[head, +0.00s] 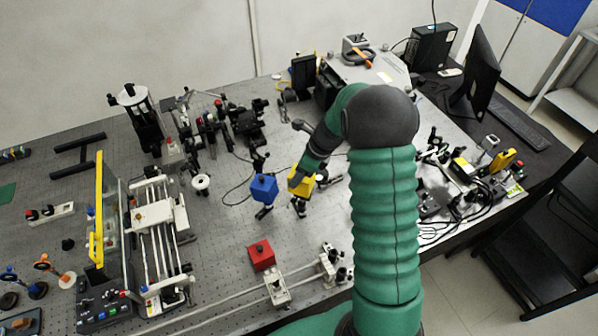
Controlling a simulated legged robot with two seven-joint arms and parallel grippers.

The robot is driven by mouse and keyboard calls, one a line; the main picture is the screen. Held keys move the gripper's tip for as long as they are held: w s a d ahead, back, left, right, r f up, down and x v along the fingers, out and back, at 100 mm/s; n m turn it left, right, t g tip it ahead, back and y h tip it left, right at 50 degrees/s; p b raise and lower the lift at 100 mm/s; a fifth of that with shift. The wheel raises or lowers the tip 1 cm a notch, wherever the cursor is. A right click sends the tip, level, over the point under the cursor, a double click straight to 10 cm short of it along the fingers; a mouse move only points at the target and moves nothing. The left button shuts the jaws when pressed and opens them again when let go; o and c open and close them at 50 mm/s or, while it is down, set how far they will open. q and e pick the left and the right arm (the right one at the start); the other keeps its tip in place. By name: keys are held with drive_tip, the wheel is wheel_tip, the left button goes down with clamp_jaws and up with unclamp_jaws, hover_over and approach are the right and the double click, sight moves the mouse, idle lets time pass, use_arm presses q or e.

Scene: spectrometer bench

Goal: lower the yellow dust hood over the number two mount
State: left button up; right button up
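The yellow dust hood (306,184) is near the middle of the bench, right of a blue hood (263,187). A dark mount (299,208) shows below the yellow hood; I cannot tell whether the hood rests on it or hangs just above, and no number is readable. My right gripper (295,179) reaches down from the upper right to the yellow hood and covers its upper left part. Its fingertips are too small and hidden to show whether they are closed on the hood. My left gripper is not in view.
The blue hood sits atop another mount (263,212). A red block (261,255) and a pale rail (225,305) lie in front. Dark optics (245,125) stand behind. A white rod frame (158,235) is left. Bare bench (225,235) lies between.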

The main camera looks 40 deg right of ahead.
drive_tip(key=shift+f+b, duration=1.2)
drive_tip(key=shift+f, duration=0.75)
drive_tip(key=shift+f, duration=0.3)
drive_tip(key=shift+f+b, duration=1.35)
drive_tip(key=shift+f, duration=0.5)
drive_tip(key=o, duration=1.4)
